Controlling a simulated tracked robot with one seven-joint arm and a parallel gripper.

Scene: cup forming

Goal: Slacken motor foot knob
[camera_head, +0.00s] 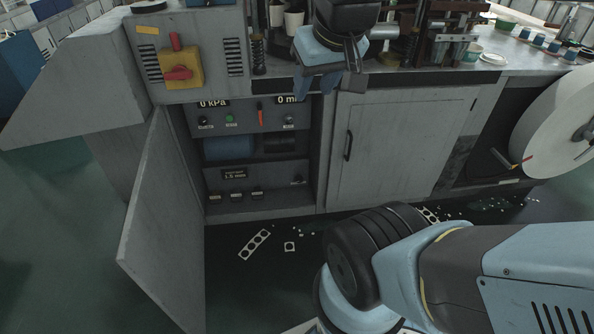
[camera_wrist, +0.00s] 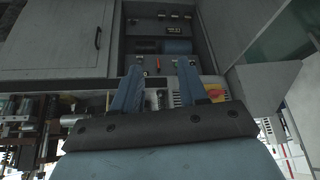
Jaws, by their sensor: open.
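My gripper (camera_head: 328,82) is over the front edge of the machine's top, in front of and above the open cabinet bay. Its two blue fingers also show in the wrist view (camera_wrist: 158,75), spread apart with nothing between them. Inside the bay is a blue cylinder, which looks like the motor (camera_head: 228,149); it also shows in the wrist view (camera_wrist: 178,46). A dark cylinder (camera_head: 282,144) is to its right. I cannot tell which one is the motor foot knob.
An open grey door (camera_head: 165,225) swings out left of the bay. A shut door (camera_head: 400,145) is on the right. A yellow box with a red switch (camera_head: 178,70) is above left. A large white reel (camera_head: 560,120) stands at right. Scraps lie on the floor.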

